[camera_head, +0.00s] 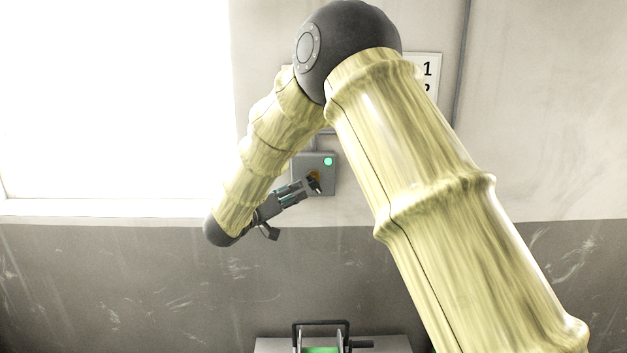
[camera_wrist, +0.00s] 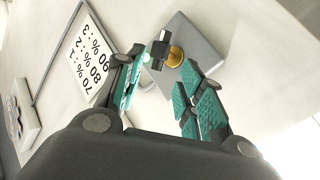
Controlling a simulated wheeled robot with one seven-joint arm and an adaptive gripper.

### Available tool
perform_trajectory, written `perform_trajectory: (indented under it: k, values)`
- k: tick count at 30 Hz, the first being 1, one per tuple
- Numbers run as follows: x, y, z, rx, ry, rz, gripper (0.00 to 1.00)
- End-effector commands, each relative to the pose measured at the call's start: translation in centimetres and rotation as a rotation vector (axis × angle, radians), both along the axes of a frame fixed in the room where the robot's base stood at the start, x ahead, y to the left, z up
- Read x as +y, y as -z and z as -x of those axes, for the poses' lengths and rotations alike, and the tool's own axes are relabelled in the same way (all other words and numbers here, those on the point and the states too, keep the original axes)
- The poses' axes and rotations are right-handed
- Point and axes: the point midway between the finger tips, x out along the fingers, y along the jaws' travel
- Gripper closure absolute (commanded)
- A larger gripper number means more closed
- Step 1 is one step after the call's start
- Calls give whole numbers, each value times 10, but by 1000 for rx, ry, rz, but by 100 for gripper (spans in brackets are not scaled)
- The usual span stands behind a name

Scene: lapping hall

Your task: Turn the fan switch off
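The fan switch is a grey wall box (camera_head: 300,164) with a lit green lamp (camera_head: 328,161) at its upper right. A brass-coloured collar (camera_wrist: 175,56) carries a black knob handle (camera_wrist: 158,50), seen clearly in the wrist view. My gripper (camera_head: 312,184) is at the lower front of the box in the head view and partly hides the knob. In the wrist view my gripper (camera_wrist: 163,62) is open, its teal-padded fingers spread on either side of the handle's near side. I see no clear contact. The grey box (camera_wrist: 205,45) lies behind the right fingertip.
A white sign (camera_wrist: 88,58) with numbered percentages hangs near the box; my arm partly covers it (camera_head: 430,72) in the head view. A bright window (camera_head: 110,100) is at left. A grey unit (camera_head: 275,345) with a black handle (camera_head: 321,324) and green part stands below.

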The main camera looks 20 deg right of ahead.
Motion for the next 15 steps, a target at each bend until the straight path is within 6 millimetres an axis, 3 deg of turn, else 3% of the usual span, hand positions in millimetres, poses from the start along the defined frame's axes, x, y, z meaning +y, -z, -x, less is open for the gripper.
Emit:
perform_trajectory:
  k: [15]
  values:
    - [-64, -1, -44, 1, 0, -1, 62]
